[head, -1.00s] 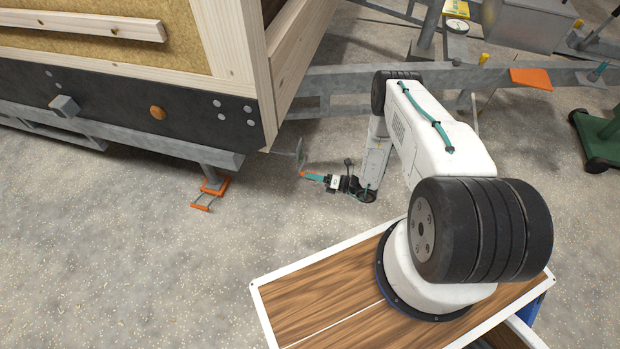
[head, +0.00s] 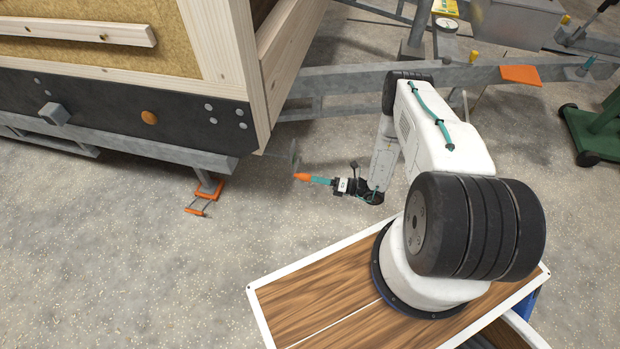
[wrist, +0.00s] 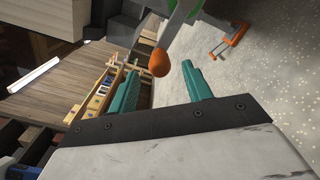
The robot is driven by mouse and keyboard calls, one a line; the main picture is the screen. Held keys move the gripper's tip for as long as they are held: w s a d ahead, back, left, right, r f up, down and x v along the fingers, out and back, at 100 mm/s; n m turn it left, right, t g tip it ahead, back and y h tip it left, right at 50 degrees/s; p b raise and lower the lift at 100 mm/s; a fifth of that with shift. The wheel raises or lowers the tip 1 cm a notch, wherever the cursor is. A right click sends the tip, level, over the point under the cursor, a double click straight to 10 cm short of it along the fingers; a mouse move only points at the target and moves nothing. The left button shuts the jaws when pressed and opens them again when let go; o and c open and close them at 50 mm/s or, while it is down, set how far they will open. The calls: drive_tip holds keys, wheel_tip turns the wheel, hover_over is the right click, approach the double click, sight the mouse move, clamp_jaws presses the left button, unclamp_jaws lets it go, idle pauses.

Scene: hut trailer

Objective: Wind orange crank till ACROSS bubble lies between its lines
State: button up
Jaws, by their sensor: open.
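The orange crank knob (head: 301,177) sits at the end of a grey crank arm (head: 294,154) under the trailer's near corner. My gripper (head: 312,180) points left at it in the head view, its teal fingertips close beside the knob. In the wrist view the orange knob (wrist: 159,62) lies ahead of the gap between the two teal fingers of my gripper (wrist: 160,84). The fingers are apart with nothing held between them. Whether either finger touches the knob I cannot tell. I cannot make out the ACROSS bubble or its lines in either view.
An orange-footed trailer leg (head: 204,196) stands left of the crank. The trailer's wooden corner post (head: 245,80) rises above it. A grey drawbar (head: 460,77) carries an orange plate (head: 520,75). A green wheeled stand (head: 597,130) is at right. Floor below the crank is clear.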

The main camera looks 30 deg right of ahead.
drive_tip(key=v, duration=0.3)
drive_tip(key=shift+s, duration=0.1)
idle(0.5)
